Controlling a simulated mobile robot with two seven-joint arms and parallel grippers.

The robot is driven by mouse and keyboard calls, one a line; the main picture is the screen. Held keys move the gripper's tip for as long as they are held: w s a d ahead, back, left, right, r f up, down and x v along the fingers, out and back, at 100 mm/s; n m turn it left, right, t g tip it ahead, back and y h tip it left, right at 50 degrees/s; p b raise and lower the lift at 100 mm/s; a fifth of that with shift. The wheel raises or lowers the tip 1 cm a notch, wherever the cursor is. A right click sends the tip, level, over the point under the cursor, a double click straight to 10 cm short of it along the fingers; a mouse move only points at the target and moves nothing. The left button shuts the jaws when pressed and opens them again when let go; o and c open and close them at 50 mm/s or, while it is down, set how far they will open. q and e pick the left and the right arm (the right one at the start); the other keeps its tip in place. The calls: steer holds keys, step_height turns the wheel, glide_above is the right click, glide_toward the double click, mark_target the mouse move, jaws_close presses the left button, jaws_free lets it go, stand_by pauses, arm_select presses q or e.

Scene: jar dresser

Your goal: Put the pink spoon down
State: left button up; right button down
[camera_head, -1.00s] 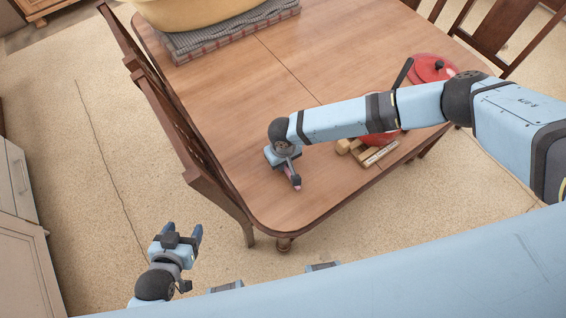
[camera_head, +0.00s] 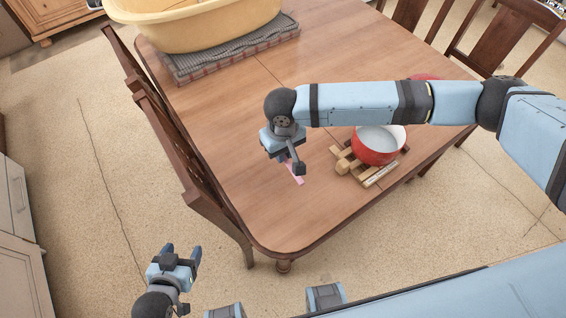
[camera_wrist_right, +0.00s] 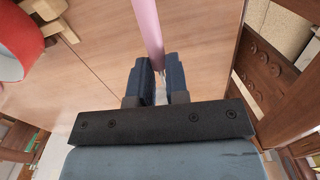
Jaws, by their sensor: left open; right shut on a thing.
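The pink spoon (camera_head: 294,174) shows below my right gripper (camera_head: 287,158) in the head view, over the wooden table (camera_head: 240,190). In the right wrist view, the spoon's pink length (camera_wrist_right: 147,30) runs up from between the two fingers of my right gripper (camera_wrist_right: 158,85), which is shut on it. Whether the spoon touches the table top is hard to tell. My left gripper (camera_head: 182,256) is open and empty, low over the floor to the left of the table.
A red pot (camera_head: 376,150) with a pale inside stands on a wooden trivet (camera_head: 345,160) right of my right gripper. A large yellow basin (camera_head: 200,22) rests on a folded cloth (camera_head: 230,52) at the back. Chairs (camera_head: 175,145) line the left edge. The table's front is clear.

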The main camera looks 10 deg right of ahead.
steer(key=shift+r, duration=1.6)
